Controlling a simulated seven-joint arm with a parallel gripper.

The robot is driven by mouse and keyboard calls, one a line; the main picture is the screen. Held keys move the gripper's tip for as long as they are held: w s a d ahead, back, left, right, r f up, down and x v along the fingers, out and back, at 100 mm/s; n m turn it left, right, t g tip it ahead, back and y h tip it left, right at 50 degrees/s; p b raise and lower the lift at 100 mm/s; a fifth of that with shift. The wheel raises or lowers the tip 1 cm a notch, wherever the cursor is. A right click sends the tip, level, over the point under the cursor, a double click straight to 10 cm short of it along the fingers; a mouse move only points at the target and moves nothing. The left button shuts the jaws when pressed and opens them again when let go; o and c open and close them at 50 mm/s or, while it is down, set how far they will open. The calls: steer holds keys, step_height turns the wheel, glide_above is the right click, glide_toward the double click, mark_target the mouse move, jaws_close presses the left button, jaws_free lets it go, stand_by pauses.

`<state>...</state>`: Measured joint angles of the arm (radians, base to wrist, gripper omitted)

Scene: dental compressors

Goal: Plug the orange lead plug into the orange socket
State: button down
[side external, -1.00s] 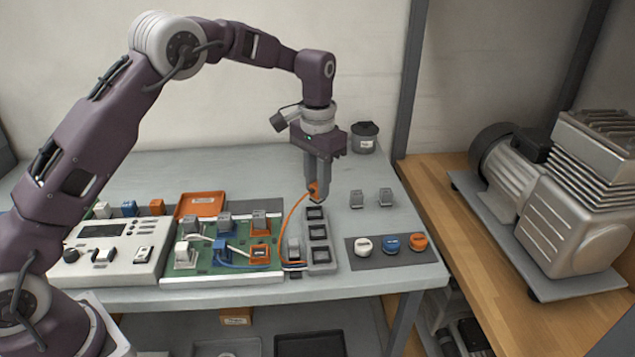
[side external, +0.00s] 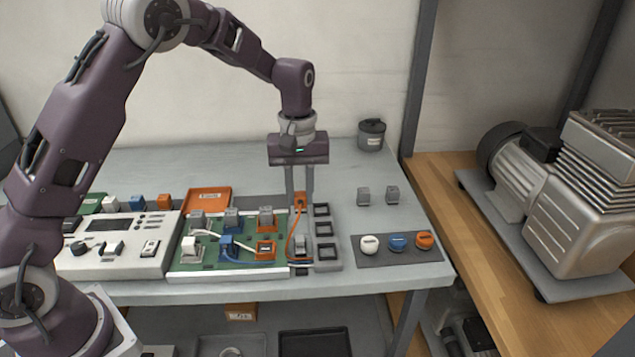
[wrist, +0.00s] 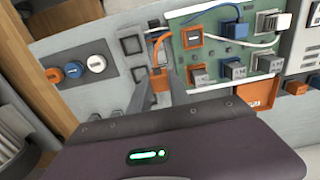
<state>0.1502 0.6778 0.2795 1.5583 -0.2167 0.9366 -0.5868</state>
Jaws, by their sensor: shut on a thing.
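The orange lead plug (side external: 300,199) is between the fingers of my gripper (side external: 300,194), which is shut on it, above the right edge of the green board. It also shows in the wrist view (wrist: 159,87), with its orange lead (wrist: 158,45) leading away. The plug and this socket are apart.
Another orange-framed socket (side external: 265,226) has a grey block in it. A blue plug with a blue lead (side external: 227,243) stands on the board. A grey strip with several dark recesses (side external: 335,238) is just right. White, blue and orange knobs (side external: 397,242) lie further right.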

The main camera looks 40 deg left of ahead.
steer(key=s+a+f, duration=0.2)
steer(key=s+a, duration=0.1)
steer(key=s, duration=0.5)
steer(key=shift+a, duration=0.15)
steer(key=shift+f, duration=0.1)
steer(key=shift+f, duration=1.9)
steer(key=shift+f, duration=0.35)
steer(key=shift+f, duration=0.3)
